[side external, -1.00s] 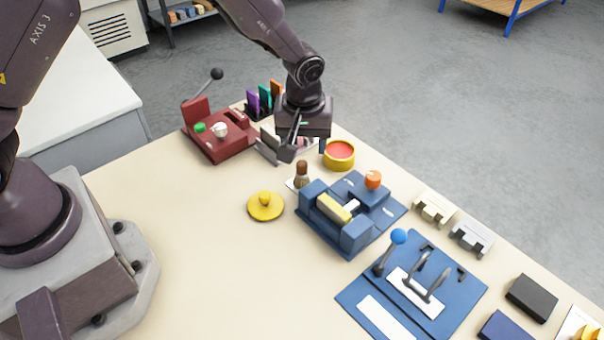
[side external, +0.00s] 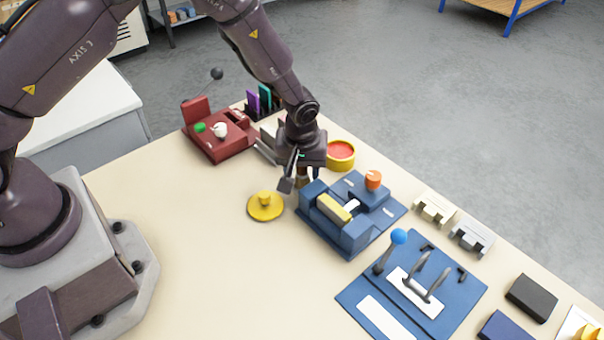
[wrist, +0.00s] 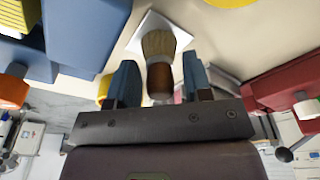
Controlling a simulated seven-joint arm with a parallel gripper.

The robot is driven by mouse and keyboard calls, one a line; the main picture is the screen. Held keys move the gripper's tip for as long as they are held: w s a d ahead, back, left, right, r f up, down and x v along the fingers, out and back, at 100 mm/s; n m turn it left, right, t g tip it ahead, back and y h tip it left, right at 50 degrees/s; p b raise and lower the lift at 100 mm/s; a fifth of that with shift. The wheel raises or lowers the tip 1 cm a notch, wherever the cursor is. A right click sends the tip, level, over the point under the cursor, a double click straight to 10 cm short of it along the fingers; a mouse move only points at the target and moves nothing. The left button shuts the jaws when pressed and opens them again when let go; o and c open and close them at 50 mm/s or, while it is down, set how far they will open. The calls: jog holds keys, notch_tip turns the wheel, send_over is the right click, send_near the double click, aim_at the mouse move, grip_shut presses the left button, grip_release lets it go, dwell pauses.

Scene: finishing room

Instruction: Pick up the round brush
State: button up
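The round brush (wrist: 158,46) has a brown handle and tan bristles, and it is on a small white square (wrist: 152,22) on the table. In the wrist view its handle is between the two blue fingers of my gripper (wrist: 160,78), with a gap visible on each side. In the side view my gripper (side external: 302,176) points down over the brush and hides most of it. The fingers are open and do not appear to touch the handle.
A blue fixture with a yellow block (side external: 334,208) stands close on the right. A yellow knobbed disc (side external: 266,207) lies in front, a yellow-and-red round dish (side external: 340,154) behind. A red device (side external: 222,140) is at the left. The front left of the table is clear.

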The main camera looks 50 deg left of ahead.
jog(key=c, duration=0.7)
jog(key=shift+r, duration=0.15)
jog(key=shift+r, duration=0.25)
notch_tip(320, 180, up, 2)
jog(key=shift+r, duration=0.2)
jog(key=s+a+r, duration=0.1)
jog(key=s+r, duration=0.8)
jog(key=s, duration=0.5)
jog(key=shift+a+r, duration=0.4)
